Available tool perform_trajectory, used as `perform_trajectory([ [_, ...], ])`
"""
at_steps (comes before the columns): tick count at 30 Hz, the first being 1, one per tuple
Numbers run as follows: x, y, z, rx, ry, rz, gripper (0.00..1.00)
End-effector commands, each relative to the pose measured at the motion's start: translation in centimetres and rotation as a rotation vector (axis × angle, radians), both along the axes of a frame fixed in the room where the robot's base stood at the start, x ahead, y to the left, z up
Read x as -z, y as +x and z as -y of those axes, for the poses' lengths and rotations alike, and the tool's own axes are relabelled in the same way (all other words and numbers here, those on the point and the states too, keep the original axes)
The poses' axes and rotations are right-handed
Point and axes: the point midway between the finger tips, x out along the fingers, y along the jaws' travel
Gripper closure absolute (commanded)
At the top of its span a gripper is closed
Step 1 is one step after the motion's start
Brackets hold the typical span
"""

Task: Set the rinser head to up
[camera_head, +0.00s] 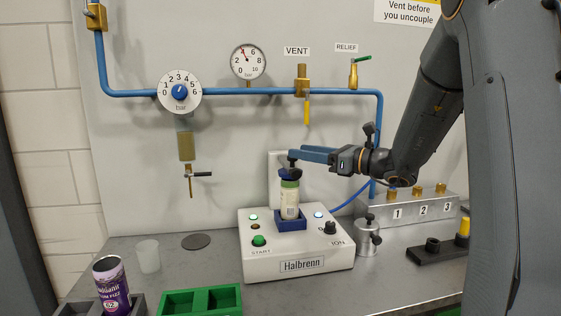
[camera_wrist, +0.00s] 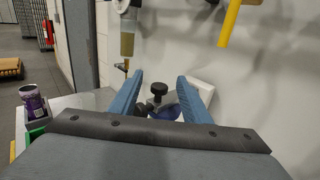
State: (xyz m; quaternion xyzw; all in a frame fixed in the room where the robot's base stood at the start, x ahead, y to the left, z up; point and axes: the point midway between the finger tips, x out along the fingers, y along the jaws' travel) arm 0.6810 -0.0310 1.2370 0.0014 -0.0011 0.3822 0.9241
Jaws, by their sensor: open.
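The rinser is a white box (camera_head: 296,243) labelled Halbrenn on the bench. Its dark blue head (camera_head: 287,174) with a black knob (camera_head: 293,155) sits low, seemingly touching the top of a pale can with a green band (camera_head: 290,203). The can stands upright in a blue holder (camera_head: 291,223). My gripper (camera_head: 297,153) reaches in from the right at knob height. In the wrist view its blue fingers are apart, with the knob (camera_wrist: 158,88) between them and the blue head (camera_wrist: 165,111) below. Contact with the knob cannot be told.
A white post (camera_head: 276,165) rises behind the can. A gauge (camera_head: 248,61), blue pipe (camera_head: 230,91) and yellow vent handle (camera_head: 307,110) are on the wall above. A purple can (camera_head: 112,285) and green tray (camera_head: 200,300) stand left; a numbered metal block (camera_head: 410,212) stands right.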

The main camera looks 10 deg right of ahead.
Motion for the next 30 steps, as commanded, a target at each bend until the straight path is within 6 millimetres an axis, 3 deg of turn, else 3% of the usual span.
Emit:
perform_trajectory([
  [6, 1.7, 0.5, 0.0, 0.000, -0.001, 0.000, 0.57],
  [11, 1.7, 1.1, -0.8, -0.003, -0.003, 0.000, 0.57],
  [22, 1.7, 4.9, -4.6, -0.004, -0.003, -0.001, 0.57],
  [30, 1.8, 5.9, -5.6, -0.001, -0.004, -0.001, 0.57],
])
